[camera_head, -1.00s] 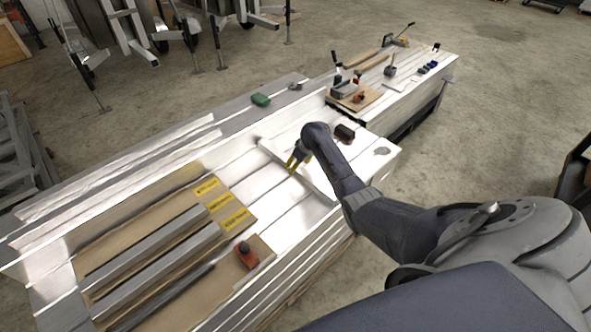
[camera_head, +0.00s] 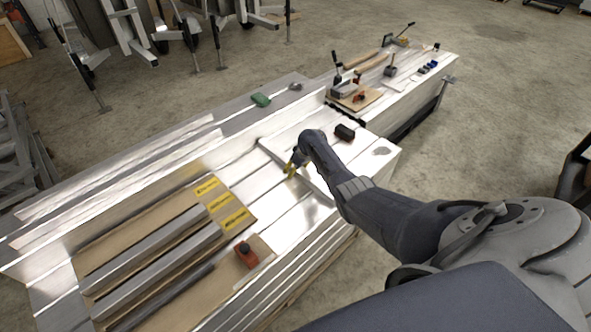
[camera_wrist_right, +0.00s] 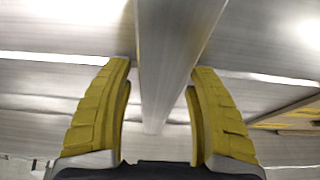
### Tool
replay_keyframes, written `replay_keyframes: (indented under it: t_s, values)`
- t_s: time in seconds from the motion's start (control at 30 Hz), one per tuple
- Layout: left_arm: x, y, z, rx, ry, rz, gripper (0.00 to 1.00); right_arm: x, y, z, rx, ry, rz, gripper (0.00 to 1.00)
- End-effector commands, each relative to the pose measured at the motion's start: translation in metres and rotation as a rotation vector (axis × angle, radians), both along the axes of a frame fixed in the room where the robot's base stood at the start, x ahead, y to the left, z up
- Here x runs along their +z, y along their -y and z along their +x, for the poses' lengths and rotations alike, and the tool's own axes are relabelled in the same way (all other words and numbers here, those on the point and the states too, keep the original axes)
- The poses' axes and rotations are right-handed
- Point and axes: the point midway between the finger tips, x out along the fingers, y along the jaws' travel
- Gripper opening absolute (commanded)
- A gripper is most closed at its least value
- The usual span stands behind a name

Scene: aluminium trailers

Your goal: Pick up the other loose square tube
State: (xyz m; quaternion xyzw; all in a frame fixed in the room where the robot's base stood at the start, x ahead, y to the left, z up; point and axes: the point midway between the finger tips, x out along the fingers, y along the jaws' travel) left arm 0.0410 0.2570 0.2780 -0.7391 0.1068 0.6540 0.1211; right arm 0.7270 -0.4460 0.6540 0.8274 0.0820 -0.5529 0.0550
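A silver square tube (camera_head: 322,191) lies along the near-left edge of the pale panel on the metal bed. My right gripper (camera_head: 291,168), with yellow fingers, is over this tube in the head view. In the right wrist view the tube (camera_wrist_right: 168,50) runs down between the two open fingers of my right gripper (camera_wrist_right: 160,110), with a visible gap on each side. I cannot tell how far down the fingers reach beside it. Two more silver square tubes (camera_head: 150,245) lie on brown board at the left. My left gripper is out of view.
Yellow labels (camera_head: 222,202) mark the brown board. A red-orange tool (camera_head: 246,254) sits near the front edge, a dark brown block (camera_head: 345,132) right of my gripper, and a green item (camera_head: 261,100) behind. Tools lie on a board (camera_head: 372,97) at the far right.

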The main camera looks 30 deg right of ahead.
Motion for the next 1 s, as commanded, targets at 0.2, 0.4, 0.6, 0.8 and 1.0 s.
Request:
replay_keyframes:
  t_s: [0.2, 0.4, 0.6, 0.8, 1.0]
  values:
    - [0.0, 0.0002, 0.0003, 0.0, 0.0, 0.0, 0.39, 0.0001, 0.0001, -0.0001, 0.0, 0.0, 0.0, 0.31]
    - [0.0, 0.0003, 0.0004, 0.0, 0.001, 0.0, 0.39, 0.0001, 0.0001, -0.0001, 0.0, 0.0, 0.0, 0.08]
    - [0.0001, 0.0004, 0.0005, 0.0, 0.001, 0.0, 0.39, 0.0013, 0.0005, 0.001, -0.001, 0.003, 0.0, 0.0]
    - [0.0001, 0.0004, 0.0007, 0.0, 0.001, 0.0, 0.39, 0.001, 0.0003, 0.0005, -0.001, 0.002, 0.001, 0.0]
    - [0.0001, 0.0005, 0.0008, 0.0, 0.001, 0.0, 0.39, 0.008, 0.0002, 0.0011, 0.0, 0.003, 0.001, 0.0]
